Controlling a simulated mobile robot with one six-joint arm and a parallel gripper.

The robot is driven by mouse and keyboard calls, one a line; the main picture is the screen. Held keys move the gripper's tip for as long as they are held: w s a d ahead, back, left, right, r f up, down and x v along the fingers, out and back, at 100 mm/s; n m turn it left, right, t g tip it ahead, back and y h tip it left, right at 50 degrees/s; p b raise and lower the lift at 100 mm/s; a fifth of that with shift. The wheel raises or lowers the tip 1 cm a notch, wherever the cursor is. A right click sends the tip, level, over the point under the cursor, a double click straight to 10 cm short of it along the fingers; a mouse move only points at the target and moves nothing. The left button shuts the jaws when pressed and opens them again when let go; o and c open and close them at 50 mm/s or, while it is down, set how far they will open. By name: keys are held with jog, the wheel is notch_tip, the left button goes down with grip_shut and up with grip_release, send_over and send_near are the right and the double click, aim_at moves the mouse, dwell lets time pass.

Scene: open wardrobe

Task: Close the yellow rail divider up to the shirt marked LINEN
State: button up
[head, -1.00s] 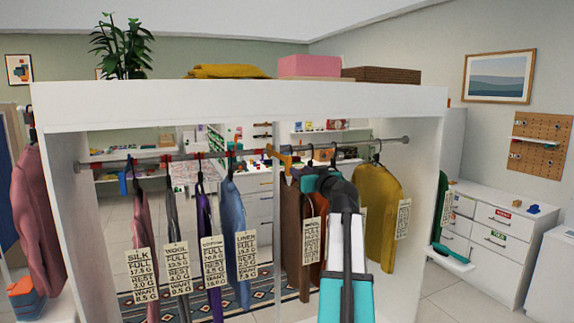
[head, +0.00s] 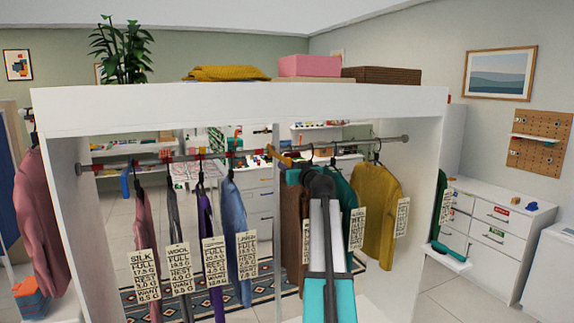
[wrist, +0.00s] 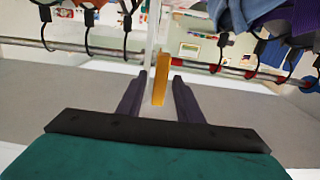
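The yellow rail divider (head: 281,157) hangs on the rail right of the blue shirt (head: 233,205), with a bare stretch of rail between them. The blue shirt's tag (head: 247,256) reads LINEN in the earlier head view. My gripper (head: 289,166) is at the divider, its fingers mostly hidden in the head view. In the wrist view, my gripper (wrist: 159,92) is open. The yellow divider (wrist: 160,84) stands between the two fingers with a gap on each side. The blue shirt seems to be among the dark clothes at the upper right there.
The rail (head: 340,146) spans the wardrobe. Tagged silk, wool and cotton garments hang left, with red dividers (head: 202,153) between hangers. Brown, teal and mustard (head: 376,215) garments hang close to my arm on the right. A white upright (head: 276,200) stands behind the divider.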

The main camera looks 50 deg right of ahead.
jog(key=shift+w+d, duration=0.2)
jog(key=shift+w, duration=0.25)
jog(key=shift+c, duration=0.5)
grip_shut()
jog(key=shift+s, duration=0.1)
